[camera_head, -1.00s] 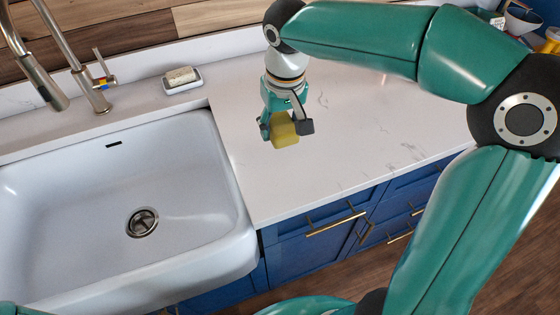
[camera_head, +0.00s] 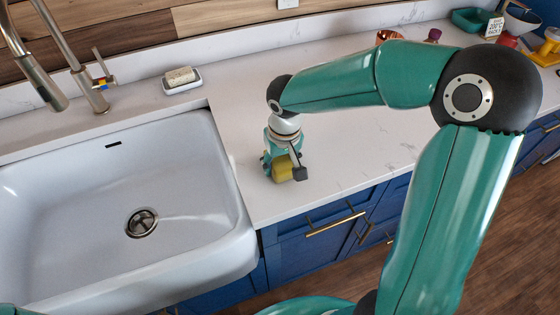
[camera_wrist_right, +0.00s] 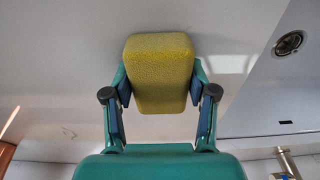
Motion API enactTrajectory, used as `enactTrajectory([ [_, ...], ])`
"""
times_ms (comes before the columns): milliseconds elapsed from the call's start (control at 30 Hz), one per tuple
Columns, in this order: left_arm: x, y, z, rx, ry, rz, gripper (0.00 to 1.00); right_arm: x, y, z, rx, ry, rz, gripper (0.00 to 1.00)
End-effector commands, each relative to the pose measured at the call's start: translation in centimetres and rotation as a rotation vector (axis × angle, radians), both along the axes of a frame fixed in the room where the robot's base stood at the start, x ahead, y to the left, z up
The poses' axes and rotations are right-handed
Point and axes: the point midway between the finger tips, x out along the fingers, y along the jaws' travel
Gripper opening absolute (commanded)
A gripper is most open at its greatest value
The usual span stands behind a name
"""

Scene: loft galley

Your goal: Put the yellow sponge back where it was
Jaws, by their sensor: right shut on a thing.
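The yellow sponge (camera_head: 283,169) is between the fingers of my right gripper (camera_head: 285,168), over the white counter just right of the sink. The right wrist view shows the sponge (camera_wrist_right: 160,72) upright between the two fingertips of the gripper (camera_wrist_right: 160,98), which is shut on it. In the head view the sponge is close to the counter surface; I cannot tell whether it touches. My left gripper is not in view.
The white sink (camera_head: 60,200) with its drain lies to the left. A soap dish (camera_head: 183,85) with a bar stands behind it, near the faucet (camera_head: 90,90). A teal tray (camera_head: 470,20) and small items stand at the back right. The counter (camera_head: 350,150) around the gripper is clear.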

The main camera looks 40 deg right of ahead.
Motion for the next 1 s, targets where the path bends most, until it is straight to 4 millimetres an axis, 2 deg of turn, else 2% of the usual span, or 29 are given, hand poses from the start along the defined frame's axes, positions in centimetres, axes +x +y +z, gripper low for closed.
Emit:
enactTrajectory([
  [167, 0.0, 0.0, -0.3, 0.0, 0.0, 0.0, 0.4, 0.0, 0.0, -0.3, 0.0, -0.001, 0.0, 0.25],
  [200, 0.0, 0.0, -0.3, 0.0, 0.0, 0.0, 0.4, 0.0, 0.0, -0.2, 0.0, -0.001, 0.0, 0.6],
  [333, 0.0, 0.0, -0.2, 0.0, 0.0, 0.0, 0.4, 0.0, 0.0, -0.1, 0.0, 0.0, 0.0, 0.82],
  [767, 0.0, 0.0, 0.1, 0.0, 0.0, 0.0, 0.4, 0.0, 0.0, 0.3, 0.0, -0.002, 0.0, 0.82],
  [867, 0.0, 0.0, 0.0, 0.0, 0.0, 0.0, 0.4, 0.0, 0.0, 1.4, -0.002, -0.006, 0.0, 0.82],
  [1000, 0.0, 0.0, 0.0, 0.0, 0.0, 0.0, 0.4, -0.3, 0.1, 3.9, -0.001, -0.008, 0.0, 0.82],
])
